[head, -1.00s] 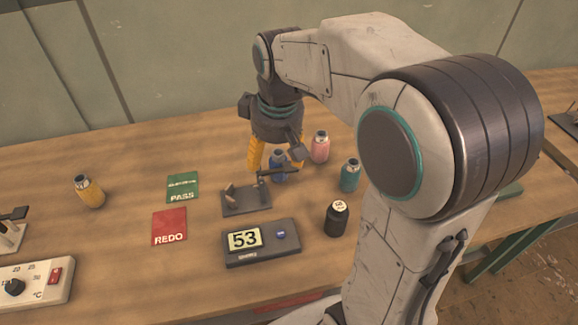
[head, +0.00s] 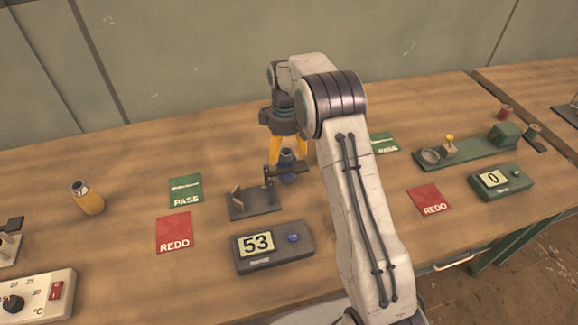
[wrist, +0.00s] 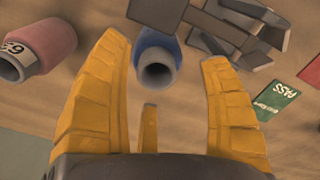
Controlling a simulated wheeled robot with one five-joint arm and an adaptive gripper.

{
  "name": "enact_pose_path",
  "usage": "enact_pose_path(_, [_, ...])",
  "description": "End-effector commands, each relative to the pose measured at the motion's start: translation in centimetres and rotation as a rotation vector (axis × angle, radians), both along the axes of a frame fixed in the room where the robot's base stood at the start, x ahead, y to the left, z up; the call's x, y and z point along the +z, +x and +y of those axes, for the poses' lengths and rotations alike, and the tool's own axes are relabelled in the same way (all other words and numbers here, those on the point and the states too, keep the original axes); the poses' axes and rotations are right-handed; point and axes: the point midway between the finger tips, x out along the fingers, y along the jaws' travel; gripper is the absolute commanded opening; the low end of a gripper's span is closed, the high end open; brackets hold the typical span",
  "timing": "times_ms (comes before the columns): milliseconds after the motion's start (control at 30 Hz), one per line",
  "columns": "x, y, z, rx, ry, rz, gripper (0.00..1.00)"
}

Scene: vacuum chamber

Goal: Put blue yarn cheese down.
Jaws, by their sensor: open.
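The blue yarn cheese (head: 287,168) stands upright on the table, just behind the small grey clamp fixture (head: 254,207). Its blue body and grey open-ended neck also show in the wrist view (wrist: 157,57). My gripper (head: 288,148) is open above and behind it. In the wrist view the yellow fingers of my gripper (wrist: 163,62) are spread on either side of the blue one, with gaps visible. The clamp's arm partly hides the blue one in the head view.
A pink one (wrist: 38,40) lies close left in the wrist view; my arm hides it in the head view. A yellow one (head: 88,198), green PASS card (head: 185,190), red REDO card (head: 173,232) and display box reading 53 (head: 273,247) are nearby.

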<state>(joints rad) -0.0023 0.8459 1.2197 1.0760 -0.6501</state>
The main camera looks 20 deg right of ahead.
Motion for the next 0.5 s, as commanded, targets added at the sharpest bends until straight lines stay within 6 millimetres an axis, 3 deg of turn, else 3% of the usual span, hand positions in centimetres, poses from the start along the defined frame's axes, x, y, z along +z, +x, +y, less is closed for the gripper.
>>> enact_pose_path(500, [-4.9, 0.3, -0.2, 0.000, 0.000, 0.004, 0.71])
